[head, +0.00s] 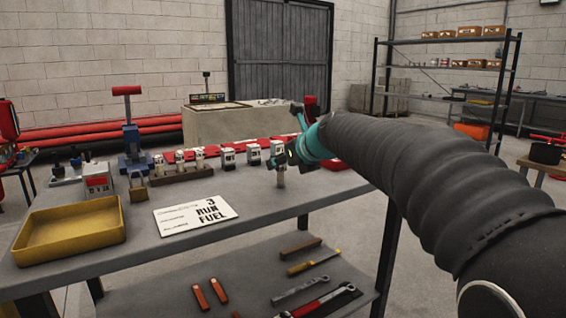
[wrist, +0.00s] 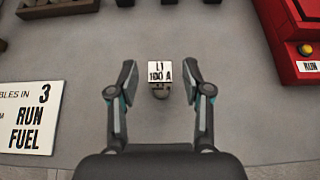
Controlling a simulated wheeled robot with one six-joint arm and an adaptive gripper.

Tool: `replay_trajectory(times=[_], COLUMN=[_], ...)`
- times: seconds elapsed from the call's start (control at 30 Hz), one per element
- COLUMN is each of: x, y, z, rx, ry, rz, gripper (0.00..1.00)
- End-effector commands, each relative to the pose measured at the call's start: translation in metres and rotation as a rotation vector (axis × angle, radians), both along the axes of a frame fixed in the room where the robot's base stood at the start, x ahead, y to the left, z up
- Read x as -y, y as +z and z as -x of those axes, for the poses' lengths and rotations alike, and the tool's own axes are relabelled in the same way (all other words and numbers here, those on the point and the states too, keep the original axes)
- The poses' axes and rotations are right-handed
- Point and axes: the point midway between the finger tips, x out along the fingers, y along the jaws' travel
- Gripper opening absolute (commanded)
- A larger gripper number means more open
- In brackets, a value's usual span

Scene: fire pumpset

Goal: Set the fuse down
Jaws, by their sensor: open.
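The fuse (wrist: 160,72) has a white label reading "L1 100 A" and stands on the grey bench top. In the wrist view it is between the fingertips of my gripper (wrist: 160,80), with a clear gap on each side. The fingers are spread and do not touch it. In the head view the lower part of the fuse (head: 280,180) shows beneath my gripper (head: 279,163). The gripper and arm hide part of the area around it there.
A white sign reading "3 RUN FUEL" (head: 195,215) lies left of the fuse. A yellow tray (head: 70,235) is at the bench's front left. A wooden rack (head: 185,172) and small white units (head: 253,154) stand behind. A red box (wrist: 296,40) is at right in the wrist view.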

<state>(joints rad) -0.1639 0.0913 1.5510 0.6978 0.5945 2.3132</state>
Motion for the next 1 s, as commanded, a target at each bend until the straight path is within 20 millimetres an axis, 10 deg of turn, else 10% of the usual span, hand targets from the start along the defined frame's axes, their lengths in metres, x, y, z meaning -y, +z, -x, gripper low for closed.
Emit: replay_trajectory(times=[1.0], x=[0.058], y=[0.06], z=[0.087], rx=[-0.001], ry=[0.001], rz=[0.0], gripper=[0.49])
